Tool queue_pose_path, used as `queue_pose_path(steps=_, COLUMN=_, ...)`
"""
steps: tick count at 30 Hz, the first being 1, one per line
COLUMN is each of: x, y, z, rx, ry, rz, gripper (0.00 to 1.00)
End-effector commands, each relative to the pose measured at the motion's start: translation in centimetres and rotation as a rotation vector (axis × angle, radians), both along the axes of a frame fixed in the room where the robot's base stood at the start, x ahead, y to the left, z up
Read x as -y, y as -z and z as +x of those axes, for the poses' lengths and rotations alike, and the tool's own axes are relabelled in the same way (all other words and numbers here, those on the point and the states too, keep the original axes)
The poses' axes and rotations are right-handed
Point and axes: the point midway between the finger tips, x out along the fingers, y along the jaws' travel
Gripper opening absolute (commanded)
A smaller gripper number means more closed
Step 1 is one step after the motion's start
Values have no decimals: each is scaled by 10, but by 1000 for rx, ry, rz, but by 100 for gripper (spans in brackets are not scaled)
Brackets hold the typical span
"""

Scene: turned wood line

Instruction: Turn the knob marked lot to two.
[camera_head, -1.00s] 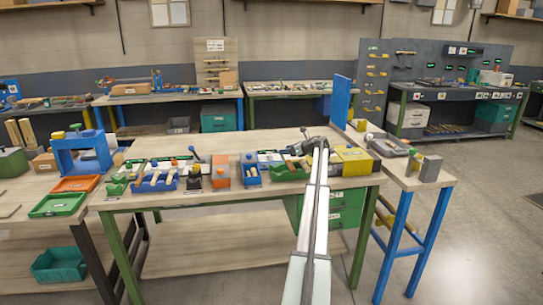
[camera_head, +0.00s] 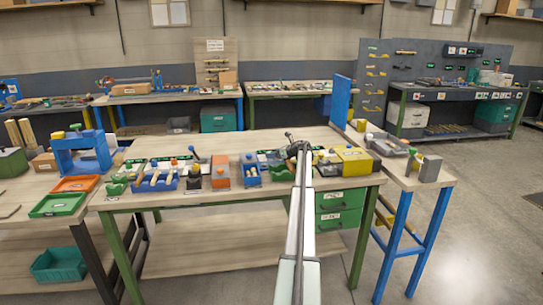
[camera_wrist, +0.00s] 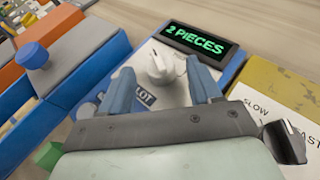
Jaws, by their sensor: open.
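The white lot knob (camera_wrist: 161,66) is in the wrist view, on a light panel with a blue edge. A LOT label (camera_wrist: 145,97) is partly hidden behind a finger. The lit display (camera_wrist: 197,42) above it reads "2 PIECES". My gripper (camera_wrist: 160,72) is open, with one blue finger on each side of the knob. Whether the fingers touch it I cannot tell. In the head view my gripper (camera_head: 299,149) is over the right half of the bench, and the knob cannot be made out there.
A yellow panel marked SLOW and FAST (camera_wrist: 275,90) with a black knob (camera_wrist: 285,142) is close on the right. A blue unit with a round blue knob (camera_wrist: 33,56) is on the left. A large yellow box (camera_head: 354,160) stands at the bench's right end.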

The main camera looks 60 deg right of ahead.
Motion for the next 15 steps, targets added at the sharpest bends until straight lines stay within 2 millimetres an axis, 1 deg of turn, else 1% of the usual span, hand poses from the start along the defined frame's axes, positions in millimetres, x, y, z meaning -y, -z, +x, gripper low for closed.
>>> queue_pose_path(steps=1, x=1, y=2, z=6, rx=0, ry=-1, rz=0, gripper=63)
queue_pose_path(steps=6, x=0, y=6, z=15, rx=0, ry=-1, rz=0, gripper=63)
queue_pose_path(steps=15, x=0, y=7, z=18, rx=0, ry=0, rz=0, gripper=63)
